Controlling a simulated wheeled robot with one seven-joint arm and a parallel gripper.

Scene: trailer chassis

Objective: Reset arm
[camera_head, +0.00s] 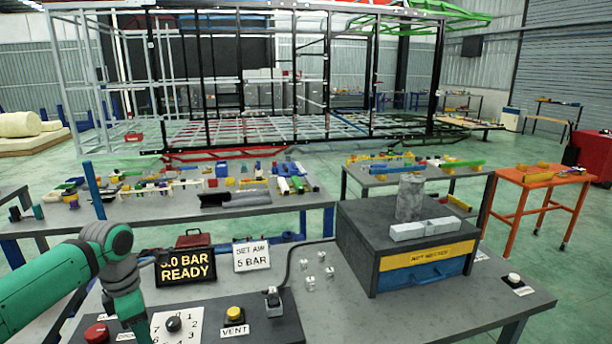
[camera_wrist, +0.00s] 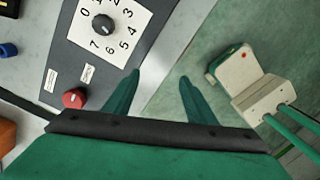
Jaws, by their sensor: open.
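My green arm (camera_head: 60,278) reaches in from the lower left in the head view and bends down at the near left of the workbench. Its end is low in the picture, and the jaws cannot be made out there. In the wrist view, my gripper (camera_wrist: 160,76) has its two green fingers apart with nothing between them. The fingers hang near the edge of the grey control panel (camera_wrist: 110,65), with green floor beyond. The black dial knob (camera_wrist: 103,24) on its white numbered plate is up and left of the fingers. The red button (camera_wrist: 75,98) is left of them.
On the workbench are a display (camera_head: 185,267) partly reading "BAR READY", a "SET AIR 5 BAR" sign (camera_head: 252,256), a yellow vent button (camera_head: 234,314) and a dark box (camera_head: 355,245) with a blue drawer. Several small metal parts lie mid-bench. Cluttered tables stand behind.

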